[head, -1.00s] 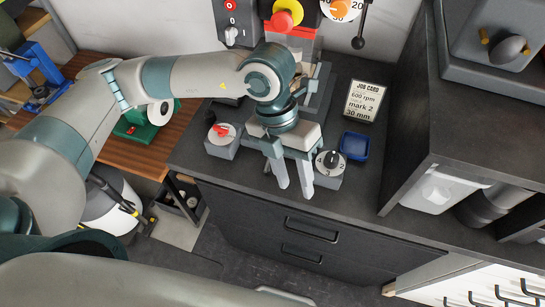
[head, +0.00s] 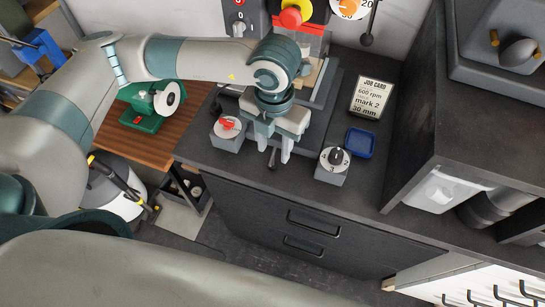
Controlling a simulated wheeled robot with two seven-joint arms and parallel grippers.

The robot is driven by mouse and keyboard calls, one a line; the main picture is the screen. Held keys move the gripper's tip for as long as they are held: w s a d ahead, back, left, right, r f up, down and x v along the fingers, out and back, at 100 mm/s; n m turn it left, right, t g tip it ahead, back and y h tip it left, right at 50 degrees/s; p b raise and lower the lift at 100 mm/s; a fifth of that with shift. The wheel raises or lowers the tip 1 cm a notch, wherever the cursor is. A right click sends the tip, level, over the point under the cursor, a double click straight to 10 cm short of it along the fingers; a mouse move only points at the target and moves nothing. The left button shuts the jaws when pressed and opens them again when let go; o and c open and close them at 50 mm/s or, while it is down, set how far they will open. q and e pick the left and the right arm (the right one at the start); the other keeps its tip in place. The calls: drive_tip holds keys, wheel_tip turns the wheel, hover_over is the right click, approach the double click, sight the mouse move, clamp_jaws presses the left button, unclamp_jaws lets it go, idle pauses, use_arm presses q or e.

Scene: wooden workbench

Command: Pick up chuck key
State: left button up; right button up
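A small dark piece that looks like the chuck key (head: 272,160) lies on the dark bench top near its front edge; most of it is hidden by my gripper. My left gripper (head: 274,150) points down over it, its two pale fingers apart, one on each side of the dark piece in this view. I see nothing clamped between the fingers. Whether the fingers touch the piece or the bench cannot be told. My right gripper is out of view.
A box with a red knob (head: 228,132) stands close left of the gripper. A dial box (head: 333,165) and a blue tray (head: 359,143) stand to the right. A job card (head: 371,97) is behind them. A dark cabinet (head: 470,120) bounds the right side.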

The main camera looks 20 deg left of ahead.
sight(272, 155)
use_arm(q)
drive_tip(key=shift+f, duration=0.1)
drive_tip(key=shift+a+f+p, duration=0.15)
drive_tip(key=shift+f+p, duration=0.6)
drive_tip(key=shift+p, duration=0.25)
wheel_tip(272, 155, down, 3)
drive_tip(key=shift+r+p, duration=0.1)
drive_tip(key=shift+p, duration=0.7)
drive_tip(key=shift+f, duration=0.4)
clamp_jaws()
